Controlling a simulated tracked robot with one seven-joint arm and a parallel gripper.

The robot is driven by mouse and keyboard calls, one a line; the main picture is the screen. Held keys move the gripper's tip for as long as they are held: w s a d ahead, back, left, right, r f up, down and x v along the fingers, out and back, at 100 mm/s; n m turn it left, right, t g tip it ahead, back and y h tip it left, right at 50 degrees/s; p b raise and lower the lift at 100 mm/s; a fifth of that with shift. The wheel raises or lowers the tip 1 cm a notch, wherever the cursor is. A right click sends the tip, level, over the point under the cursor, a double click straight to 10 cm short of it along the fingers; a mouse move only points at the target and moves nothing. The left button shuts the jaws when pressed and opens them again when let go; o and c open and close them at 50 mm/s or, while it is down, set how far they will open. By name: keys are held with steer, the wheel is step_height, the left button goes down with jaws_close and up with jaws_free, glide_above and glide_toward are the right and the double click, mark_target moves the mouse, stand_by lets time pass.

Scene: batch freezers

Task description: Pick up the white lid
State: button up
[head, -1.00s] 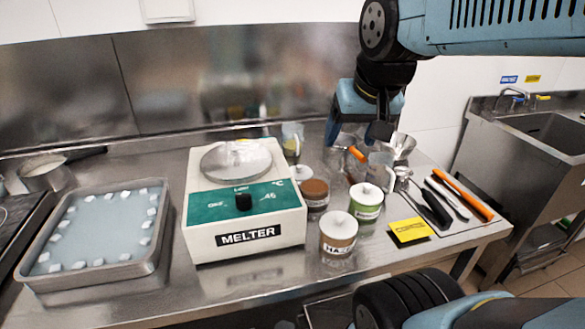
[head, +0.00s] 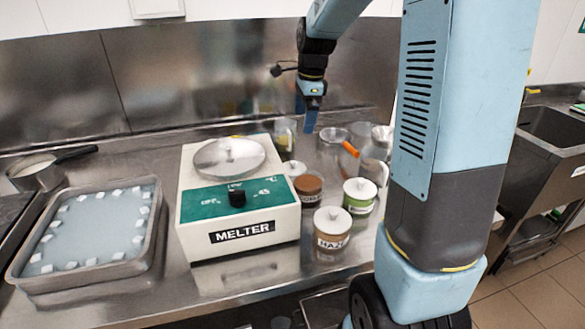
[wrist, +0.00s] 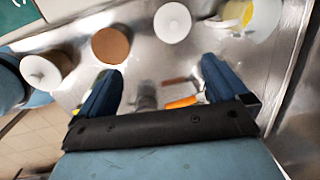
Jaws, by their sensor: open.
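A round white lid (head: 293,168) lies behind the open brown jar (head: 308,187), which partly hides it in the head view. In the wrist view the white lid (wrist: 172,22) shows at the top, beyond my fingertips and beside the brown-filled jar (wrist: 110,45). My gripper (head: 311,122) hangs above the back of the counter, right of the lid. In the wrist view my gripper (wrist: 161,68) has its two fingers wide apart with nothing between them.
The melter (head: 240,205) stands left of the lid. A green jar (head: 360,195) and a HAZ-labelled jar (head: 332,228), both white-lidded, stand in front. A clear jug (head: 285,135) is behind; an orange-handled tool (head: 350,148) and metal vessels are at right. A tray (head: 88,240) is far left.

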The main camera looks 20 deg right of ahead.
steer(key=w+f+m, duration=0.3)
steer(key=w+f, duration=0.1)
glide_above(293, 161)
steer(key=d, duration=0.2)
steer(key=shift+m+g, duration=0.3)
steer(key=shift+g, duration=0.1)
steer(key=f, duration=0.9)
steer(key=shift+s+a, duration=0.2)
steer(key=shift+a, duration=0.05)
steer(key=shift+w+a+f, duration=0.1)
steer(key=shift+a+f, duration=0.1)
steer(key=shift+f, duration=0.7)
steer(key=shift+s+a+f, duration=0.1)
steer(key=shift+a+f, duration=0.15)
steer(key=shift+f, duration=0.7)
steer(key=shift+w+a+f, duration=0.1)
steer(key=shift+a+f, duration=0.1)
steer(key=shift+f, duration=0.7)
steer(key=c, duration=0.7)
steer(key=shift+r, duration=0.15)
